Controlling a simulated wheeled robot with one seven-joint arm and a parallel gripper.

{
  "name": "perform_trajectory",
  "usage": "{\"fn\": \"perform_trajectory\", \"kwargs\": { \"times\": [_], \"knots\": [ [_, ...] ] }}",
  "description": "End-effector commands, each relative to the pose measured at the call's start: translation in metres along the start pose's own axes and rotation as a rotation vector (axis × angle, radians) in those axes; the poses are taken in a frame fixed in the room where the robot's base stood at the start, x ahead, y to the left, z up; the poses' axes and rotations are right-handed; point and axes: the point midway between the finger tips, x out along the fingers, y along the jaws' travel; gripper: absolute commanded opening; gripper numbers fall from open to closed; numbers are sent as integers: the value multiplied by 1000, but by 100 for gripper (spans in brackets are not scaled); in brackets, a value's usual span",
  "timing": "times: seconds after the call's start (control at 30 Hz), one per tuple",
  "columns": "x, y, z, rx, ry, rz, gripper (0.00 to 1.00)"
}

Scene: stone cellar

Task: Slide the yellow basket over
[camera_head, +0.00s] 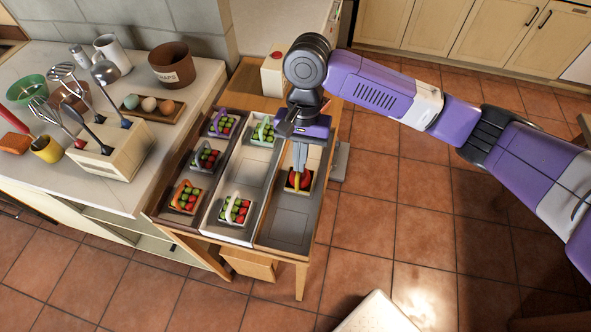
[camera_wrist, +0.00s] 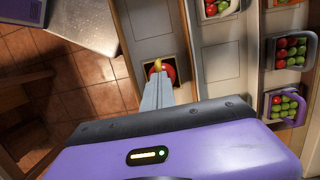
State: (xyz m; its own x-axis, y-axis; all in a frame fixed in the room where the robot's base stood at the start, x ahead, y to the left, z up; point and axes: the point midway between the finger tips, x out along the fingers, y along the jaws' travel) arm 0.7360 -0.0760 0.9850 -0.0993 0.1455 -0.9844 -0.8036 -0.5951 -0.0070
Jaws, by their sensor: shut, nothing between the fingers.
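The yellow basket (camera_head: 297,180), with a yellow handle and red contents, stands in the right-hand lane (camera_head: 289,222) of a three-lane tray on a wooden table. My gripper (camera_head: 299,168) points down over this lane, its fingers together and empty. In the head view the fingertips overlap the far side of the basket; whether they touch it I cannot tell. In the wrist view the yellow handle (camera_wrist: 157,65) shows just beyond the fingertips (camera_wrist: 158,82), which hide part of the basket. The lane's near part is bare.
The middle lane holds a teal-handled basket (camera_head: 264,129) and a white-handled basket (camera_head: 235,209). The left lane holds purple (camera_head: 221,124), dark (camera_head: 205,159) and orange (camera_head: 185,197) baskets. Low dividers separate the lanes. A counter (camera_head: 142,190) with utensils stands left; open tiled floor lies right.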

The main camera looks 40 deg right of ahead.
Motion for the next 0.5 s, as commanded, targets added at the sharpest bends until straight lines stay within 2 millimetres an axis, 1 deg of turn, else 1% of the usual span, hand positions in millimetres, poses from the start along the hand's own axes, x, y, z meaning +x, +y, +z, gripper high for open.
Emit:
{"fn": "perform_trajectory", "kwargs": {
  "times": [0.03, 0.27, 0.37, 0.5],
  "knots": [
    [9, 4, -6, 14, 7, 14, 0],
    [9, 4, -6, 16, 8, 13, 0],
    [5, 4, -5, 17, 7, 13, 0],
    [-6, 4, -3, 18, 6, 12, 0]
  ]
}}
